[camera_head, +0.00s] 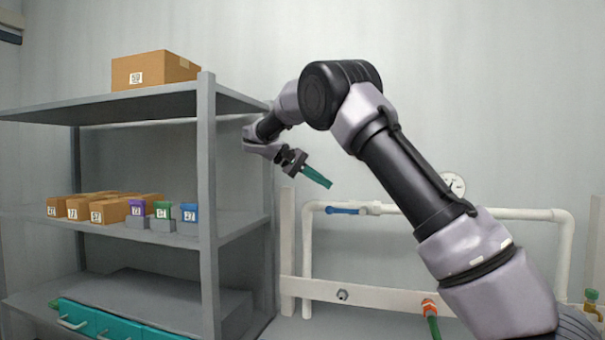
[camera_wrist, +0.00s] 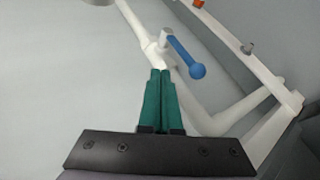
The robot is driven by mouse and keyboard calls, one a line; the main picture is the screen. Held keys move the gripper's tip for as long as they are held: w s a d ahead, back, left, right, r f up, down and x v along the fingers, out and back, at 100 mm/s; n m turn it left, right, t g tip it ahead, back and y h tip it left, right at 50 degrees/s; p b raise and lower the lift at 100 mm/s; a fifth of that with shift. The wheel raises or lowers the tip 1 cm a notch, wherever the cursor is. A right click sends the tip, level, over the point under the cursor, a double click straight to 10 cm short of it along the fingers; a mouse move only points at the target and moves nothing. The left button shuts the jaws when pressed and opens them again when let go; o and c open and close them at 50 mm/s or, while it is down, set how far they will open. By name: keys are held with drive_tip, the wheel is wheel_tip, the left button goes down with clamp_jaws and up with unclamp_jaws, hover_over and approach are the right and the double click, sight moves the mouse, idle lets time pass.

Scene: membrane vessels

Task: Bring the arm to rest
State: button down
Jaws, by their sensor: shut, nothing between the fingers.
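My arm reaches up from the lower right of the head view and bends over toward the shelf. My gripper (camera_head: 327,185), with green fingers, hangs in the air right of the shelf's upright, tilted down to the right. In the wrist view the two green fingers of my gripper (camera_wrist: 160,72) lie side by side, shut with nothing between them. The gripper appears apart from the shelf and from the pipes; the exact gap to the pipes cannot be told.
A grey shelf (camera_head: 207,180) with boxes stands at left. White piping (camera_head: 480,213) with a blue valve handle (camera_head: 342,211) and a gauge (camera_head: 453,184) runs along the wall. The blue handle (camera_wrist: 186,56) also shows beyond the fingers in the wrist view.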

drive_tip(key=v, duration=0.6)
drive_tip(key=s+d+y, duration=0.4)
drive_tip(key=s+d, duration=0.2)
drive_tip(key=d, duration=0.3)
drive_tip(key=s+d+y, duration=0.3)
drive_tip(key=s+d, duration=0.2)
drive_tip(key=d, duration=0.3)
drive_tip(key=s+f+m+t+y, duration=0.2)
drive_tip(key=s+t+y, duration=0.1)
drive_tip(key=s, duration=0.8)
drive_tip(key=s+f+m+t+y, duration=0.2)
drive_tip(key=s+f+t+y, duration=0.1)
drive_tip(key=s, duration=0.8)
drive_tip(key=shift+a+f, duration=0.25)
drive_tip(key=shift+a, duration=0.05)
